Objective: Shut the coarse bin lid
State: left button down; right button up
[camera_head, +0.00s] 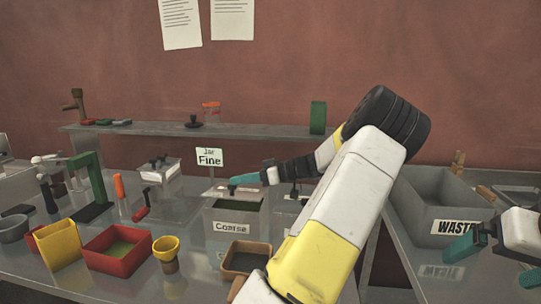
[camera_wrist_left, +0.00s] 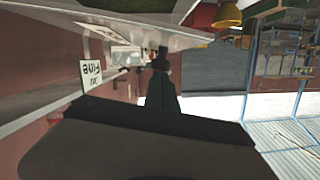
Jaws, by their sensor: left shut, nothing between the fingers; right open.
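The coarse bin (camera_head: 230,222) is a grey box with a "Coarse" label, standing in the middle of the table. Its top shows a dark green interior below a pale raised panel, which looks like its lid (camera_head: 217,191), tilted up. My left gripper (camera_head: 234,182) is shut and empty, with its teal fingertips at the panel's upper edge; I cannot tell whether they touch it. In the left wrist view, the shut teal fingers (camera_wrist_left: 160,90) show beyond a dark foreground part. My right gripper (camera_head: 490,262) is open and empty at the right, in front of the waste bin.
A "Jar Fine" sign (camera_head: 209,157) stands behind the coarse bin. A brown tray (camera_head: 246,258), yellow cup (camera_head: 166,250) and red box (camera_head: 117,250) stand in front and left. The waste bin (camera_head: 432,200) is at right. My left arm hides part of the table.

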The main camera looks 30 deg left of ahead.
pick_arm(q)
jog(key=shift+s+d+f, duration=0.1)
jog(key=shift+s+f, duration=0.2)
jog(key=shift+f, duration=0.25)
